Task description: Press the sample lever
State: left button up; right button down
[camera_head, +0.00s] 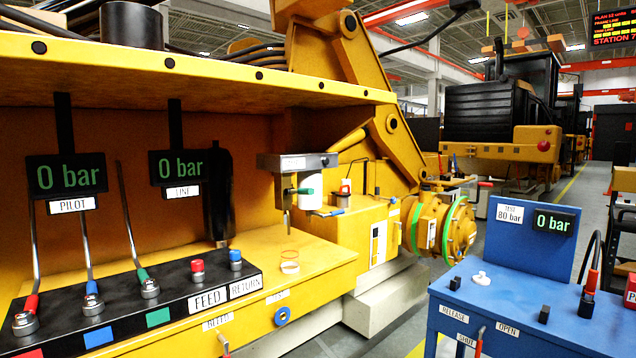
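A small green lever (299,191) sticks out under a grey metal housing (297,163) at the middle of the yellow machine. I take it to be the sample lever, but the label on the housing is too small to read. A white cylinder with a green band (311,190) sits right behind or beside the lever; I cannot tell if they touch. A thin spout hangs down from the housing's left part, above a small clear ring or cup (289,262) on the yellow ledge. Neither of my grippers shows in the head view.
A black panel (130,305) at the left carries red, blue and green levers and FEED and RETURN knobs. Displays PILOT (66,175) and LINE (180,166) read 0 bar. A blue test cart (510,300) stands at the right. Floor shows between machine and cart.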

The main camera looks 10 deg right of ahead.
aim_at(288, 191)
jog(key=z, duration=0.3)
jog(key=i, duration=1.1)
jog(key=u, duration=0.3)
